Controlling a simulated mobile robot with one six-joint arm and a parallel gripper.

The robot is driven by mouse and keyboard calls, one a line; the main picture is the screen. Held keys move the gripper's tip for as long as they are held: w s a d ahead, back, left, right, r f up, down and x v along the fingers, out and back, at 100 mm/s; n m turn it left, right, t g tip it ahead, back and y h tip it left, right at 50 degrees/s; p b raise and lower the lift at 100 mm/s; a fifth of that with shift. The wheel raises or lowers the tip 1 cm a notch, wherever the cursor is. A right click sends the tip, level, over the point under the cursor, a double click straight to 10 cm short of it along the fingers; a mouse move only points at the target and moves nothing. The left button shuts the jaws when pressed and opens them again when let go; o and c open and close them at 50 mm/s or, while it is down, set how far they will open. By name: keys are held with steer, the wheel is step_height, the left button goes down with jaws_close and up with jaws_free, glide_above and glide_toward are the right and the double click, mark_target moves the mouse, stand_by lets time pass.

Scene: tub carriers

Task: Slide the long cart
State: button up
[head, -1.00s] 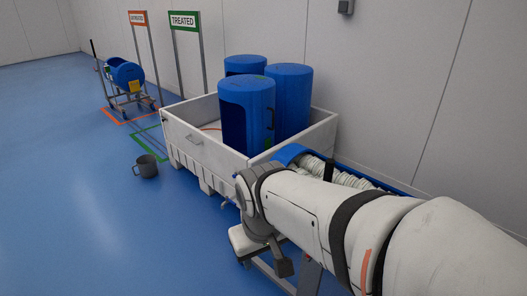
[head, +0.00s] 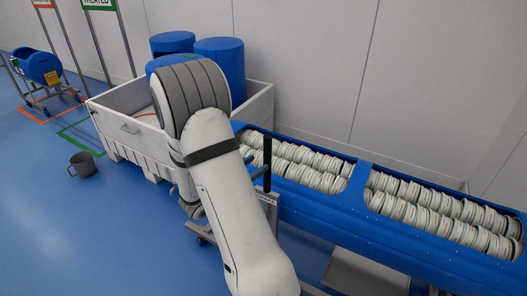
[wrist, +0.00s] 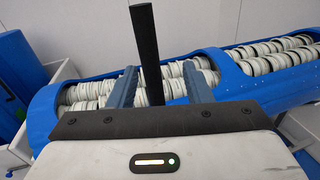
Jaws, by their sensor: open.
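The long cart (head: 330,215) is a blue tub carrier on a metal frame, running from the middle to the right edge of the head view. Its two long openings hold rows of white discs. A black upright handle (head: 267,160) stands at its near left end. In the wrist view, the cart (wrist: 42,118) lies beyond my gripper (wrist: 160,68). The gripper is open, and the black handle (wrist: 148,45) rises between its two fingers, apart from both.
A white crate (head: 125,134) with blue drums (head: 222,60) stands left of the cart, close to its end. A small blue cart (head: 42,67) stands far left by an orange floor marking. The wall is behind; floor at front left is clear.

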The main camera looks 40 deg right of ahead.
mark_target(265, 156)
steer(key=shift+w+d+f+n+t, duration=0.25)
steer(key=shift+w+n+t, duration=0.25)
steer(key=shift+w, duration=0.1)
steer(key=d, duration=0.2)
steer(key=w+d+p, duration=0.1)
steer(key=d, duration=0.4)
steer(key=shift+w+p, duration=0.15)
steer(key=shift+p, duration=0.15)
jaws_close()
steer(key=shift+f, duration=0.1)
